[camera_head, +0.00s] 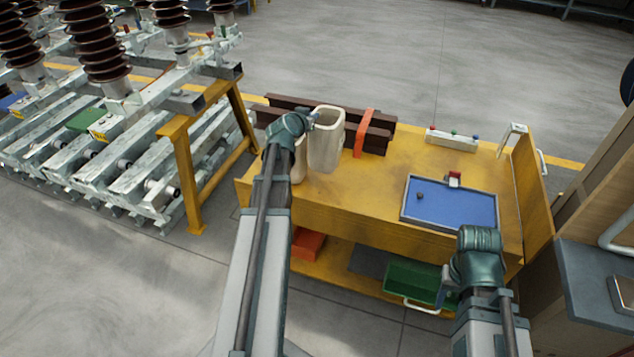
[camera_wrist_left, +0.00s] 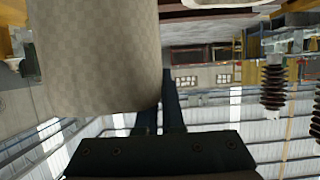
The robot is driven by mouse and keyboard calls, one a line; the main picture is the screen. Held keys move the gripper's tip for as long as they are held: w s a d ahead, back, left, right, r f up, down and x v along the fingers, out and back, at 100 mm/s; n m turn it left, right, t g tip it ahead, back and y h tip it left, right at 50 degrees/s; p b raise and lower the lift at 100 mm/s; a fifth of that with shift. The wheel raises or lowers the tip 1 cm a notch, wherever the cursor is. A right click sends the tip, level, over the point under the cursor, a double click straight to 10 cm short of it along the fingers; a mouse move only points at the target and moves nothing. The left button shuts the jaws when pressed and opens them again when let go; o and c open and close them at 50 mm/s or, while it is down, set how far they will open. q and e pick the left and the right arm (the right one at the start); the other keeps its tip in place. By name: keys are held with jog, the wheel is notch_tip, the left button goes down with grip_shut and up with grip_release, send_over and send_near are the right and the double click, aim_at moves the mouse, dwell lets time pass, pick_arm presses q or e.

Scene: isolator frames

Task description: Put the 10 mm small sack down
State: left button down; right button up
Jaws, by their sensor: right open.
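A pale canvas sack (camera_head: 325,143) with an open top hangs upright at my left gripper (camera_head: 314,117), over the left part of the yellow cart top (camera_head: 375,190). The gripper is shut on the sack's rim. In the left wrist view the sack (camera_wrist_left: 95,55) fills the upper left, beside the dark fingers (camera_wrist_left: 163,105). I cannot tell whether its bottom touches the cart. A second pale sack (camera_head: 299,168) shows partly behind my left arm. My right gripper (camera_head: 446,288) is open, low in front of the cart; its fingertips are small and partly hidden.
Brown beams (camera_head: 375,130) with an orange strap (camera_head: 363,132) lie along the cart's back edge. A blue-lined tray (camera_head: 450,203) holds small parts at right. A block with coloured knobs (camera_head: 452,139) stands behind it. A green crate (camera_head: 415,283) sits on the lower shelf. The cart's middle is clear.

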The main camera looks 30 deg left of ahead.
pick_arm(q)
notch_tip(320, 180, down, 10)
jog(key=b, duration=1)
jog(key=shift+a, duration=0.2)
jog(key=shift+f, duration=0.1)
jog(key=c, duration=1.3)
grip_release()
